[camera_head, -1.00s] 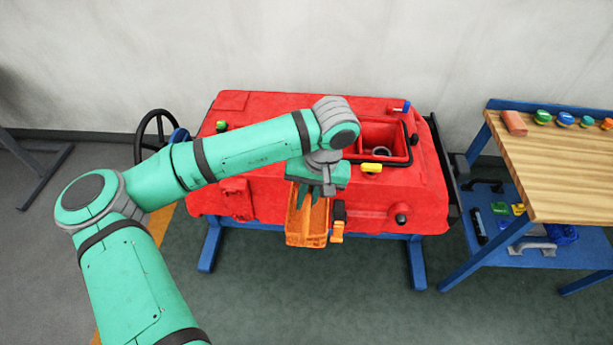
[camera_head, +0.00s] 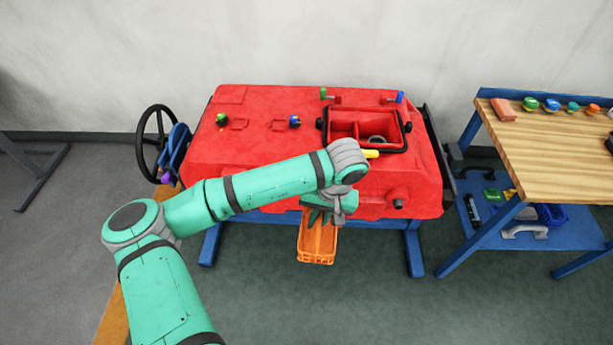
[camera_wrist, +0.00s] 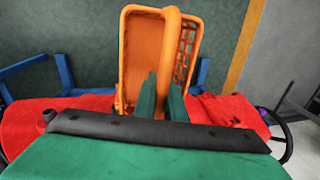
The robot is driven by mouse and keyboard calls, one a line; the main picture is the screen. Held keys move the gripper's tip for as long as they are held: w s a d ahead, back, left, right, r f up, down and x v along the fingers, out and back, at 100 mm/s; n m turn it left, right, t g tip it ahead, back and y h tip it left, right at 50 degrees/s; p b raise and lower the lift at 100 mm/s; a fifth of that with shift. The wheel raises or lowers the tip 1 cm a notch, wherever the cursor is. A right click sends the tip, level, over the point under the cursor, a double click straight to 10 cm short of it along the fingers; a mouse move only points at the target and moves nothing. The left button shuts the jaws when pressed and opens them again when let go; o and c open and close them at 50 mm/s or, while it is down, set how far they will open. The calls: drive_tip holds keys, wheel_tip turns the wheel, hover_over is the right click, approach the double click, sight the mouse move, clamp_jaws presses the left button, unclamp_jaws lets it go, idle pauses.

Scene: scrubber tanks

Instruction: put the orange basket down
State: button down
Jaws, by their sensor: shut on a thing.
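The orange basket (camera_head: 318,244) hangs from my gripper (camera_head: 322,214) in front of the red scrubber tank (camera_head: 250,150), over the dark green floor. In the wrist view, the two green fingers are shut on the handle of the basket (camera_wrist: 140,55), with my gripper (camera_wrist: 163,88) at its near end. The basket looks empty in the wrist view. My arm hides part of its upper end in the head view.
The red tank stands on a blue frame (camera_head: 414,250). A wooden-topped bench (camera_head: 560,165) with small coloured parts is at the right. A black wheel (camera_head: 150,145) is at the left. The green floor (camera_head: 370,305) in front is clear.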

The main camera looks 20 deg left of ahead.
drive_tip(key=w+d+f+m, duration=0.1)
drive_tip(key=d+f, duration=0.5)
drive_tip(key=f, duration=0.6)
drive_tip(key=w+d+f+m, duration=0.1)
drive_tip(key=w+d+f, duration=0.1)
drive_tip(key=d+f, duration=0.5)
drive_tip(key=shift+w+f+m+t, duration=0.15)
drive_tip(key=shift+f+m+t, duration=0.2)
drive_tip(key=shift+f, duration=2.75)
